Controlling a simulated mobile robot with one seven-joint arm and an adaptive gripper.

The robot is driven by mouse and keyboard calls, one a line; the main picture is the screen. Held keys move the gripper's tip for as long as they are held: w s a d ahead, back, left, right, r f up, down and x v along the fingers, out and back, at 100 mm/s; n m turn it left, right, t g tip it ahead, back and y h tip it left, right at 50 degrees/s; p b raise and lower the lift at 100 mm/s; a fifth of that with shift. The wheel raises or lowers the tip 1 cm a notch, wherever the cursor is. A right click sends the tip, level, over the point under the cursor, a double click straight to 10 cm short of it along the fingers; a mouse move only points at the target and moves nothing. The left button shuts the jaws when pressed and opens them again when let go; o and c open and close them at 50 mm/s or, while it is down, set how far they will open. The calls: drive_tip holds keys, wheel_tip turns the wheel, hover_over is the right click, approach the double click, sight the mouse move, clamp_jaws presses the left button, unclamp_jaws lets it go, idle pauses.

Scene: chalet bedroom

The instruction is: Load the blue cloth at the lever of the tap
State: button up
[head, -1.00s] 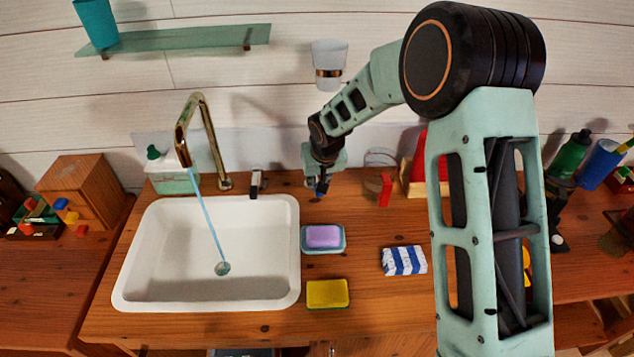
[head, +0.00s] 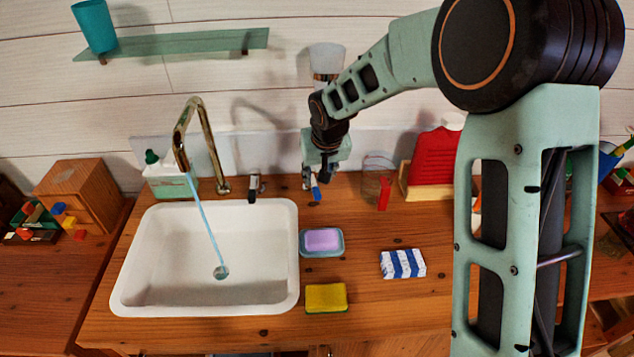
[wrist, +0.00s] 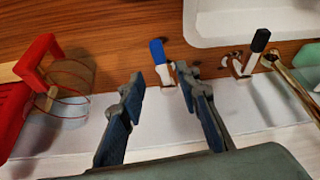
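The blue cloth (head: 402,263), folded and blue-and-white striped, lies flat on the wooden counter right of the sink, away from my gripper. The brass tap (head: 205,150) runs a thin blue stream into the sink. A lever with a black handle (head: 254,188) stands right of the tap's foot; it also shows in the wrist view (wrist: 259,42). A lever with a blue handle (head: 316,193) stands farther right, upright in the wrist view (wrist: 158,51). My gripper (wrist: 160,78) is open and empty, its fingertips close to the blue-handled lever, one to each side in the picture.
The white sink (head: 285,225) is left of the gripper. A purple soap in a dish (head: 322,241) and a yellow sponge (head: 326,297) lie on the counter. A glass (head: 377,178) and a red block-like thing (head: 433,165) stand right of the gripper, near the wall.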

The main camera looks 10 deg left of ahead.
drive_tip(key=shift+v, duration=2.45)
